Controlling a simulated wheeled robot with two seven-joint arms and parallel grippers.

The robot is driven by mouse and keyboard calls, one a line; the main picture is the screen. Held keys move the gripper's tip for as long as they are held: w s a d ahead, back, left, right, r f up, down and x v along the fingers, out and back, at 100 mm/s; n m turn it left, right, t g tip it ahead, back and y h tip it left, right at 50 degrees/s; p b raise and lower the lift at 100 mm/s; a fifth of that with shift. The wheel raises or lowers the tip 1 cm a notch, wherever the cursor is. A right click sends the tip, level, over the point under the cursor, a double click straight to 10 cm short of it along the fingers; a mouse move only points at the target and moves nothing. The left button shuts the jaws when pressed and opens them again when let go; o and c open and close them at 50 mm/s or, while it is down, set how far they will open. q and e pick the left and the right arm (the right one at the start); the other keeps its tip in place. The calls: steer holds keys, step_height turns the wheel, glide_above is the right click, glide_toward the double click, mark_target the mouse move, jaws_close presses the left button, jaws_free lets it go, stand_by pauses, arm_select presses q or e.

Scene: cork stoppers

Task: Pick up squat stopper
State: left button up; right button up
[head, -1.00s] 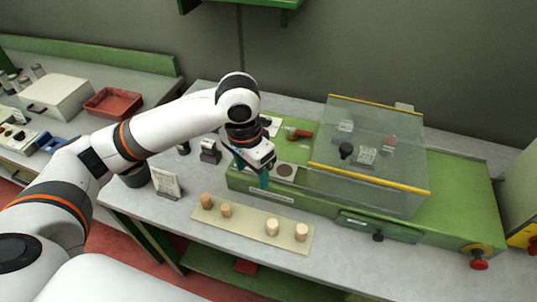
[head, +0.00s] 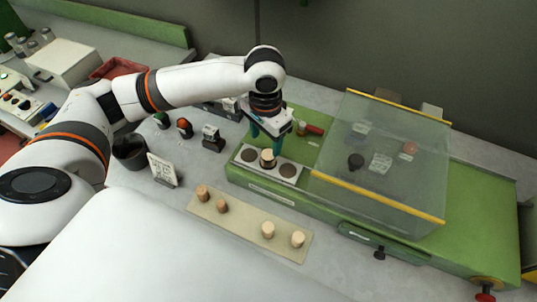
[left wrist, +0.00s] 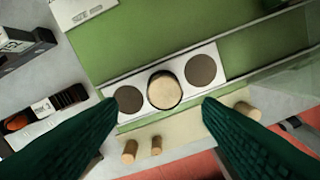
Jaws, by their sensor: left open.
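A short, wide, pale cork stopper (head: 267,158) stands on the middle spot of a white strip with three round dark spots (head: 289,172). In the left wrist view this stopper (left wrist: 165,92) shows from above, between the fingers. My left gripper (head: 268,136) is open above and just behind it, its fingers pointing down and apart from it. Several other stoppers stand on a pale board in front: two browner ones (head: 202,192) (head: 222,206) and two paler ones (head: 267,230) (head: 297,239). My right gripper is out of view.
A clear cover with yellow edges (head: 385,160) stands on the green bench right of the strip. A small sign (head: 162,170), a dark cup (head: 129,151) and small stamp-like items (head: 212,137) are to the left. The pale board (head: 245,222) has bare space in its middle.

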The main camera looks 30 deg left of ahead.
mark_target(268, 154)
arm_select(q)
steer(key=shift+w+f, duration=0.1)
steer(key=shift+f, duration=0.55)
steer(key=f, duration=0.1)
steer(key=f+p, duration=0.1)
steer(key=f, duration=0.2)
steer(key=shift+d+f+p, duration=0.2)
steer(key=shift+d+p, duration=0.05)
steer(key=shift+p, duration=0.05)
steer(key=shift+f, duration=0.35)
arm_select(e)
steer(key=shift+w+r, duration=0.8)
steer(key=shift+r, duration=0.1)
arm_select(q)
steer(key=shift+c, duration=0.4)
steer(key=c, duration=1)
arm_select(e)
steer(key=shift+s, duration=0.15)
